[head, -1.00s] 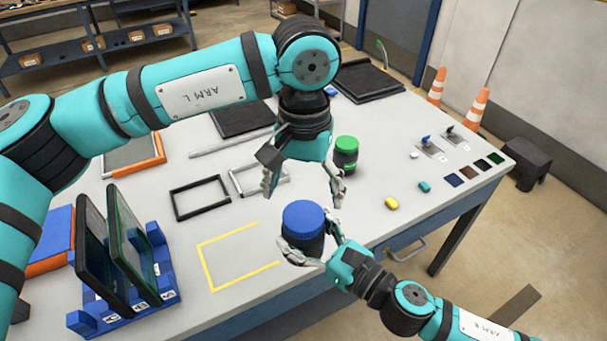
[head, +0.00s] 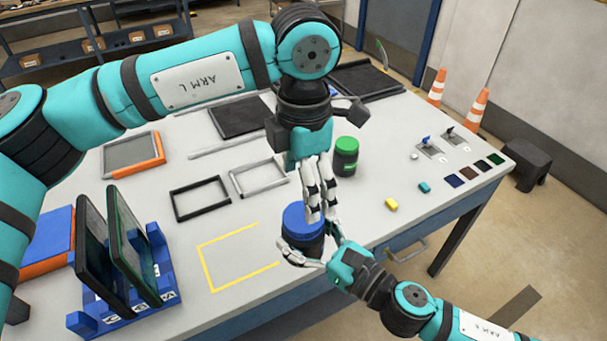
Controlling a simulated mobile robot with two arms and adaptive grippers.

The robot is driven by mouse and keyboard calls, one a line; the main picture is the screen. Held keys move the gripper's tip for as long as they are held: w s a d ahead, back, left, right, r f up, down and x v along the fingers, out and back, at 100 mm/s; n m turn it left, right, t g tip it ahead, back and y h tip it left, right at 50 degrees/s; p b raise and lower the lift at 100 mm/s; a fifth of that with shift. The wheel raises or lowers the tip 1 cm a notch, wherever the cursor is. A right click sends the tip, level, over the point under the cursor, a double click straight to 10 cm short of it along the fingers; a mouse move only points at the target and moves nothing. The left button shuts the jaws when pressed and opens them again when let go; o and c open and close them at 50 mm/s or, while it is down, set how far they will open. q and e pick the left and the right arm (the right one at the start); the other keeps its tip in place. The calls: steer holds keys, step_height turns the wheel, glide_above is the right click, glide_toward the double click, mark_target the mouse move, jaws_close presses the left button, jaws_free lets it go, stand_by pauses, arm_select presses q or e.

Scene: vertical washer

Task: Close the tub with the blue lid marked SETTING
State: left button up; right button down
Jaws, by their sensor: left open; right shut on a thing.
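The blue lid (head: 295,216) sits on top of the dark tub (head: 303,243) near the table's front edge; I cannot tell how tightly. No SETTING marking is readable from here. My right gripper (head: 315,254) is shut on the tub, its fingers around the lower body. My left gripper (head: 320,212) points down at the lid from above, open, its fingers seen nearly edge-on. They cover the lid's right part; whether they touch it I cannot tell.
A tub with a green lid (head: 346,143) stands just behind. A blue rack (head: 120,318) holds dark panels at left. A black frame (head: 200,197) and a grey frame (head: 258,176) lie flat. Yellow (head: 391,204) and teal (head: 424,187) pieces lie at right.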

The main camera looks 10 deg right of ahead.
mark_target(303, 216)
arm_select(q)
steer(key=n, duration=0.4)
steer(key=shift+r+n, duration=0.15)
steer(key=shift+n, duration=0.25)
steer(key=n, duration=0.6)
steer(key=shift+r+n, duration=0.15)
steer(key=shift+n, duration=0.15)
steer(key=n, duration=0.6)
steer(key=shift+r, duration=0.2)
steer(key=n, duration=0.5)
steer(key=shift+r+n, duration=0.1)
steer(key=shift+n, duration=0.2)
steer(key=shift+f, duration=4)
